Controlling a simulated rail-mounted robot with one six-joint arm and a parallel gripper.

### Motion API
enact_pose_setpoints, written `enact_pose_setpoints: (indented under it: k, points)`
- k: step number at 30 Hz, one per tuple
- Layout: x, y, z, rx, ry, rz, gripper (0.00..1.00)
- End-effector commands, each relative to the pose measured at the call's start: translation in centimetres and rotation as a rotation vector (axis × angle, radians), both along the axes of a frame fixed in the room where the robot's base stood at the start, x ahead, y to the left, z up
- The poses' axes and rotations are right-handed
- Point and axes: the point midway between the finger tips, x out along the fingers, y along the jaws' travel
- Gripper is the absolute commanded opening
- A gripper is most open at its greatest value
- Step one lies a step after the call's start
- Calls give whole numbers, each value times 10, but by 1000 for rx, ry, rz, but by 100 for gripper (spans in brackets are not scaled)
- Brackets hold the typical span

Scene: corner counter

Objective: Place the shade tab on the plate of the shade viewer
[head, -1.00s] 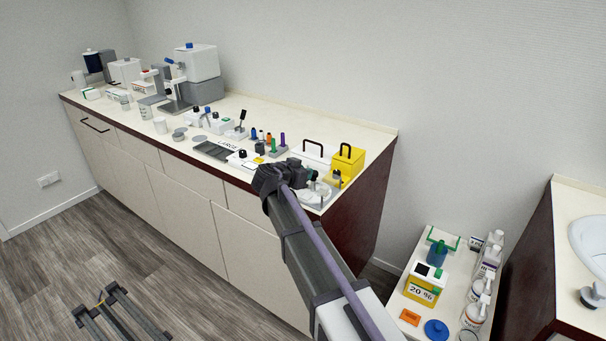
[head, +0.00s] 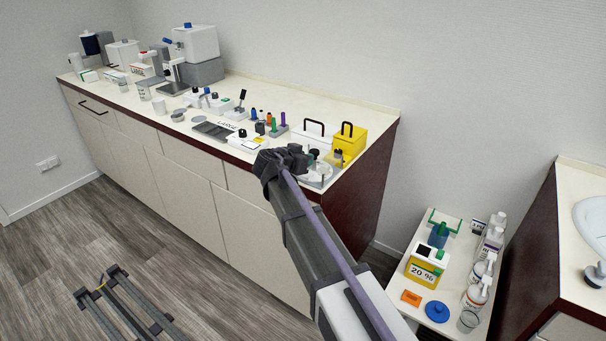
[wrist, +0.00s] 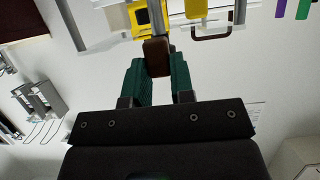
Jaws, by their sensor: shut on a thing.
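My gripper (wrist: 157,70) has green fingers and is shut on a small brown block, which I take to be the shade tab (wrist: 157,53). The tab shows at the fingertips in the wrist view. In the head view my gripper (head: 290,157) is over the front edge of the counter near its right end. The wrist hides the fingers and the tab there. A pale low device (head: 322,174) with a rounded part stands just right of my gripper, partly hidden. I cannot tell whether it is the shade viewer or where its plate is.
A yellow box (head: 351,139) and a white box (head: 312,138) with dark handles stand behind my gripper. Several coloured bottles (head: 270,124) and a dark tray (head: 212,130) are to its left on the counter (head: 371,127). A lower side table with bottles stands at right.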

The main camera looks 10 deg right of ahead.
Motion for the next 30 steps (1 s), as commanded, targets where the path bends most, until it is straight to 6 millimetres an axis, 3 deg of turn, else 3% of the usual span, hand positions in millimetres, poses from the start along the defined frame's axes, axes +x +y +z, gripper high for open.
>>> enact_pose_setpoints:
  k: [1,4,17,18,25,30]
  points:
    - [0,0,-20,0,0,0,0]
    - [0,0,-41,0,0,0,0]
    - [0,0,-43,0,0,0,0]
    - [0,0,-42,0,0,0,25]
    - [0,0,-42,0,0,0,47]
    - [0,0,-42,0,0,0,48]
